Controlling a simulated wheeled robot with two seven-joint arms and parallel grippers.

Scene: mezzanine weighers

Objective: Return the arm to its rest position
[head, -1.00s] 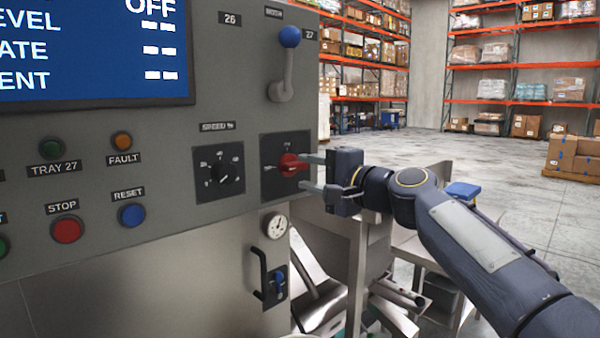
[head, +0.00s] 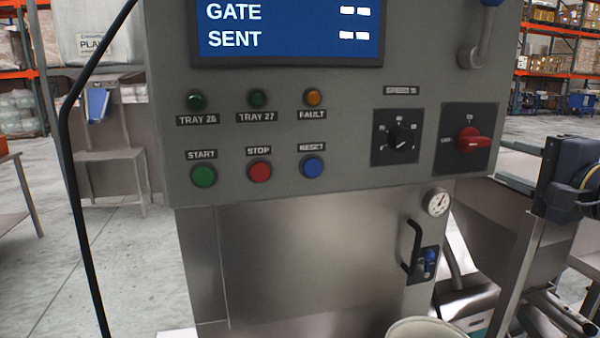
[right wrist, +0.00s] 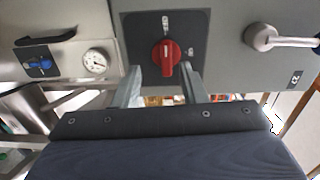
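My right gripper (head: 499,162) is at the right edge of the head view, beside the control panel (head: 350,150). Its two fingers are apart with nothing between them. They point at the red rotary switch (head: 468,140) on its dark plate, with a gap between the fingertips and the switch. In the right wrist view the gripper (right wrist: 162,80) shows both fingers spread, and the red switch (right wrist: 166,57) lies just beyond them. Most of the right arm is out of the head view. My left gripper is not in view.
A grey lever (head: 474,52) projects from the panel above the switch. Below are a gauge (head: 437,202), a black handle (head: 411,247) and a pale bucket (head: 428,328). Metal framework (head: 525,262) stands under the right arm. Open floor (head: 115,260) shows at left.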

